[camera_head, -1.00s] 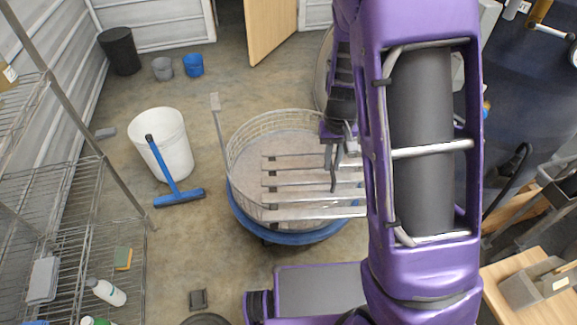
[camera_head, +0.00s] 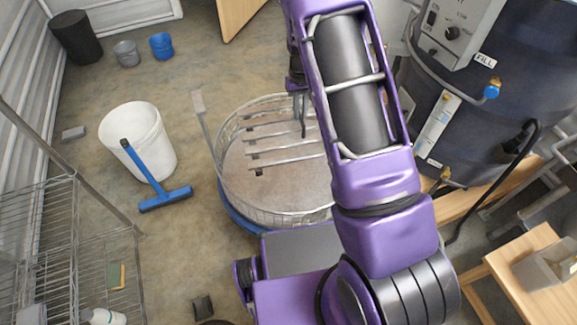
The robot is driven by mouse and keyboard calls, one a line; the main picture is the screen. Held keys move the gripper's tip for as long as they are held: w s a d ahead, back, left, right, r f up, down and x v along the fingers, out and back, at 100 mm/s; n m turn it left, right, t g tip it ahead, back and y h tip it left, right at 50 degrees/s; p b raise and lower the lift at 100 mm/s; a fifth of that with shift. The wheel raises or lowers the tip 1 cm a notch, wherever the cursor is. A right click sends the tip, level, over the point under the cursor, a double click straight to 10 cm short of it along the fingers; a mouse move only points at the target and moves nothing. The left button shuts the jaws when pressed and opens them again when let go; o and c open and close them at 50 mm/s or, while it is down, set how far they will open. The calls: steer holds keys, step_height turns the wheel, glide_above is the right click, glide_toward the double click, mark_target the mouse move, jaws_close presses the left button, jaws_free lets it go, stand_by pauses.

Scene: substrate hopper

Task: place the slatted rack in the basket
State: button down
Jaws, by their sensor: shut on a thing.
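The slatted rack (camera_head: 285,143), several pale parallel bars joined by short dark crosspieces, is over the far part of the round wire basket (camera_head: 224,178). Its right end is hidden behind my arm. My gripper (camera_head: 303,130) is shut on the rack near that right end; the fingers are partly hidden by my arm. I cannot tell whether the rack touches the basket floor or hangs above it. The basket has a wire mesh wall and a flat tan bottom, with a blue ring (camera_head: 236,219) beneath it.
Wire shelving (camera_head: 108,245) is at the far left. A dark tank (camera_head: 530,90) with a control box and a wooden table (camera_head: 495,270) are on the right. A pale-topped post rises beside the basket's left rim.

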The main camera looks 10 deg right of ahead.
steer(key=w+f+b, duration=0.2)
steer(key=w+f, duration=0.3)
steer(key=f, duration=1.1)
steer(key=w+f+n+b, duration=0.1)
steer(key=w+f, duration=0.4)
steer(key=f, duration=1.1)
steer(key=shift+a+f+b, duration=0.15)
steer(key=shift+f+b, duration=0.1)
steer(key=shift+b, duration=0.6)
steer(key=shift+f, duration=0.1)
steer(key=shift+f, duration=0.5)
steer(key=c, duration=0.9)
jaws_free()
steer(key=shift+s+f, duration=0.1)
